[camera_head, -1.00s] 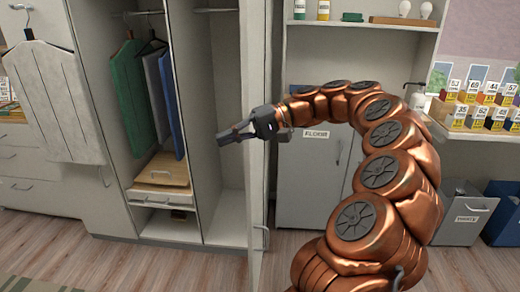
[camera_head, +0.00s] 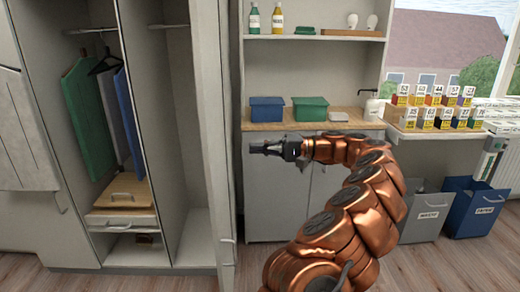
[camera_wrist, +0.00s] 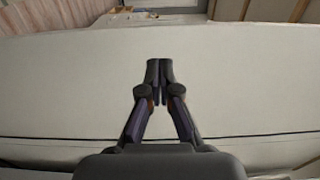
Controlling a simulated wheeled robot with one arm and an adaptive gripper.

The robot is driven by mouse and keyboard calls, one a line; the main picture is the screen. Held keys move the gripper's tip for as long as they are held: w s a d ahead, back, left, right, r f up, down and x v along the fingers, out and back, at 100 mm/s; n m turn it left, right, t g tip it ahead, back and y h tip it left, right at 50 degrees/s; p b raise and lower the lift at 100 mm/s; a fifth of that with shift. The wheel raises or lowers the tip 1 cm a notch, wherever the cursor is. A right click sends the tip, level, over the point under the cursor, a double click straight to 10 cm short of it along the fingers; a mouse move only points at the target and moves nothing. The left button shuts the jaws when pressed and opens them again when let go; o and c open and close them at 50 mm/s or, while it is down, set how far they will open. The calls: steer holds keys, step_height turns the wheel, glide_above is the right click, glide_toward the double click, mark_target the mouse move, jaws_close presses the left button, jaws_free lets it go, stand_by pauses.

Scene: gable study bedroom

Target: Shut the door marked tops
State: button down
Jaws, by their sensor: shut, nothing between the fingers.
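The wardrobe (camera_head: 52,125) stands open at the left, with clothes hanging inside. A pale open door (camera_head: 212,130) stands out from its right side, seen nearly edge-on, with a handle (camera_head: 228,240) low down. No tops label is readable, so I cannot tell from a marking that this is the named door. My gripper (camera_head: 256,148) is to the right of this door in the head view, pointing left towards it. In the wrist view my gripper (camera_wrist: 159,75) has its fingers together and empty, in front of a wide pale panel (camera_wrist: 240,80). I cannot tell whether they touch.
Behind my arm is a cabinet (camera_head: 270,200) with a blue box (camera_head: 267,109) and a green box (camera_head: 310,109) on top. A waste bin (camera_head: 424,217) and a blue bin (camera_head: 474,208) stand at the right. Floor shows before the wardrobe.

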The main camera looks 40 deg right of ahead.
mark_target(209, 149)
steer(key=p+x, duration=0.1)
steer(key=x, duration=1)
